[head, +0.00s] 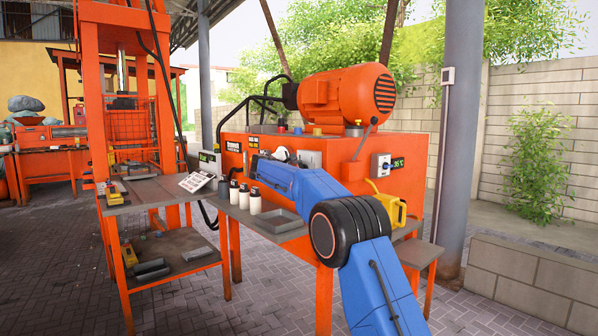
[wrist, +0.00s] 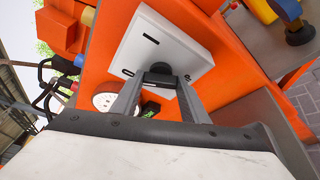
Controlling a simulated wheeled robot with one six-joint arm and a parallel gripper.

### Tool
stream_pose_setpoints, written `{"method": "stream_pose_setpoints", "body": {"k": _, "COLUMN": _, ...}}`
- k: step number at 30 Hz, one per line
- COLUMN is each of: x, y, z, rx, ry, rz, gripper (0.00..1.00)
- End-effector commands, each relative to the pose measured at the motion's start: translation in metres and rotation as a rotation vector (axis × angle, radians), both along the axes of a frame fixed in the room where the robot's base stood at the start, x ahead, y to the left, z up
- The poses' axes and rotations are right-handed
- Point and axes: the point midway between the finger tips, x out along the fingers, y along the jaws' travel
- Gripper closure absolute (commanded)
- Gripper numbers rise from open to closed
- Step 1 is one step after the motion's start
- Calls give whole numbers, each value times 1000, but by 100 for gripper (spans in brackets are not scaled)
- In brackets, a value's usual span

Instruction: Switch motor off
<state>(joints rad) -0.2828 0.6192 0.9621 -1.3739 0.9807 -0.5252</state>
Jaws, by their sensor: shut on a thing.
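The orange motor (head: 350,93) sits on top of the orange machine cabinet (head: 340,190). A white switch box (wrist: 165,40) is on the orange panel in the wrist view, with a small black knob (wrist: 161,69) on its face. My gripper (wrist: 162,78) is shut on this knob, one finger on each side. The fingertips partly hide the knob, and its turn position cannot be told.
A round white gauge (wrist: 104,101) and a green display (wrist: 151,108) are near the box. Another switch box (head: 380,165), a yellow can (head: 391,205), white bottles (head: 255,201) and a grey tray (head: 279,222) stand close to my arm.

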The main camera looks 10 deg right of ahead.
Motion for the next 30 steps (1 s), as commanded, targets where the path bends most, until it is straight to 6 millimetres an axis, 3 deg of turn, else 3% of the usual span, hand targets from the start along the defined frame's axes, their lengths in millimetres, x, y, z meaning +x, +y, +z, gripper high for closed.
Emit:
{"method": "stream_pose_setpoints", "body": {"k": 10, "x": 1, "y": 2, "z": -1, "rx": -72, "ry": 126, "rz": 1, "gripper": 82}}
{"method": "stream_pose_setpoints", "body": {"k": 27, "x": 1, "y": 1, "z": -1, "rx": -87, "ry": 151, "rz": 1, "gripper": 82}}
{"method": "stream_pose_setpoints", "body": {"k": 28, "x": 1, "y": 1, "z": -1, "rx": -87, "ry": 151, "rz": 1, "gripper": 52}}
{"method": "stream_pose_setpoints", "body": {"k": 30, "x": 1, "y": 1, "z": -1, "rx": -87, "ry": 150, "rz": 0, "gripper": 41}}
